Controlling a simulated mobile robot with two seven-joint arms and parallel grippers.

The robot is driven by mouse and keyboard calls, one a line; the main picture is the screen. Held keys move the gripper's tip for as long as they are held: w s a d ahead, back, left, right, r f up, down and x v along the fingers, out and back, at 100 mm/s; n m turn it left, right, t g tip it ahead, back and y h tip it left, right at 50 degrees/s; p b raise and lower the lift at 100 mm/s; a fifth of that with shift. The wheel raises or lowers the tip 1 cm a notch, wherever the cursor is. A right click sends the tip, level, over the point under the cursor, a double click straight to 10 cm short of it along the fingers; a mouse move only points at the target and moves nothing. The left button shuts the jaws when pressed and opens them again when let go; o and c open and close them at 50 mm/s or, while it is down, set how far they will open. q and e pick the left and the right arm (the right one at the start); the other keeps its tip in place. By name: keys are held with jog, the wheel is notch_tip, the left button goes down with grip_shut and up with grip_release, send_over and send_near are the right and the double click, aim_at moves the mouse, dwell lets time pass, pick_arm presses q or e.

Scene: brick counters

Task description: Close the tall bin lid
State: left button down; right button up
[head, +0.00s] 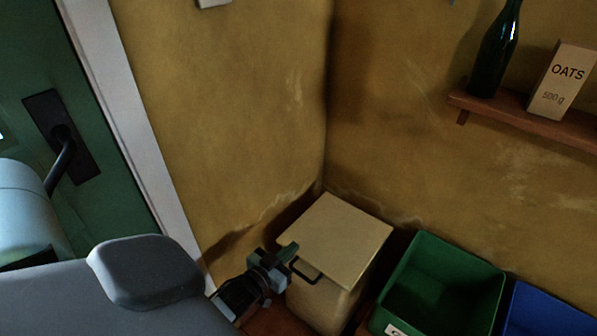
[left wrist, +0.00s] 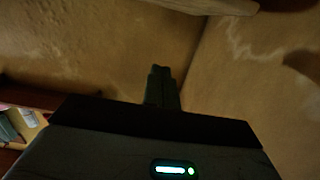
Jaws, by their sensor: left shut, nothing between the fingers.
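The tall bin (head: 322,302) is cream and stands in the corner of the walls. Its square lid (head: 340,238) lies across the top and looks flat; I cannot tell whether a small gap is left under it. A dark handle (head: 306,273) is at the lid's near left edge. My left gripper (head: 290,251) is shut and empty at the lid's left edge, beside the handle. I cannot tell whether it touches the lid. Its closed fingers (left wrist: 161,86) also show in the left wrist view, against the wall. My right gripper is not in view.
An open green bin (head: 440,270) and a blue bin (head: 548,312) stand to the right. A wooden shelf (head: 535,122) holds a dark bottle (head: 494,55) and an oats box (head: 562,82). A green door (head: 45,85) with a dark handle is at left.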

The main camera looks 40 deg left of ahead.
pick_arm(q)
notch_tip(320, 180, down, 9)
jog(key=s+t+b, duration=0.1)
jog(key=b, duration=0.7)
jog(key=shift+s+t, duration=0.3)
jog(key=shift+s, duration=0.05)
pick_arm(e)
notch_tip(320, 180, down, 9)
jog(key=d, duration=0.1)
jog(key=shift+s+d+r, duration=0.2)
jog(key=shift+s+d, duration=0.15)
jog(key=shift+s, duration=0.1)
